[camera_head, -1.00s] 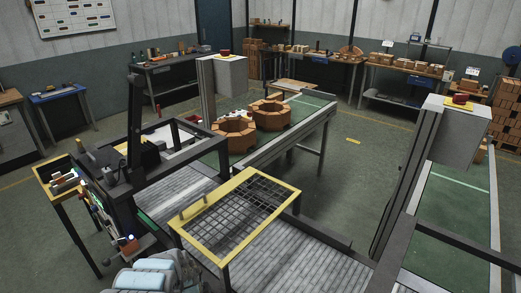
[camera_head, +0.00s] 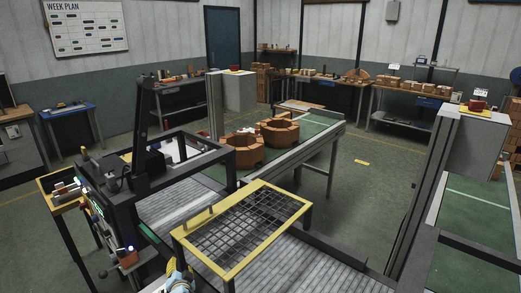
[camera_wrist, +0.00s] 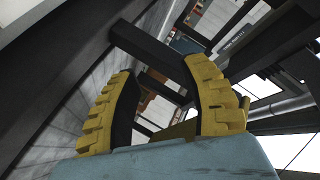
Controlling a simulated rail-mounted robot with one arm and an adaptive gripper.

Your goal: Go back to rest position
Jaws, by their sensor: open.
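My gripper shows in the wrist view (camera_wrist: 161,75) with its two yellow ribbed fingers spread apart and nothing between them. Its pale blue body fills the bottom of that view. Dark frame beams and grey slatted surfaces show behind the fingers. In the head view only a small blue and yellow part of my gripper (camera_head: 179,280) shows at the bottom edge, just below the yellow-framed grid table (camera_head: 228,273). The rest of the arm is out of that view.
A dark machine frame (camera_head: 118,205) stands on the left over a grey slatted conveyor (camera_head: 185,210). Octagonal brick rings (camera_head: 243,157) sit on a green conveyor (camera_head: 315,125) behind. A grey post (camera_head: 425,180) stands on the right. Open floor (camera_head: 365,190) lies between the conveyors.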

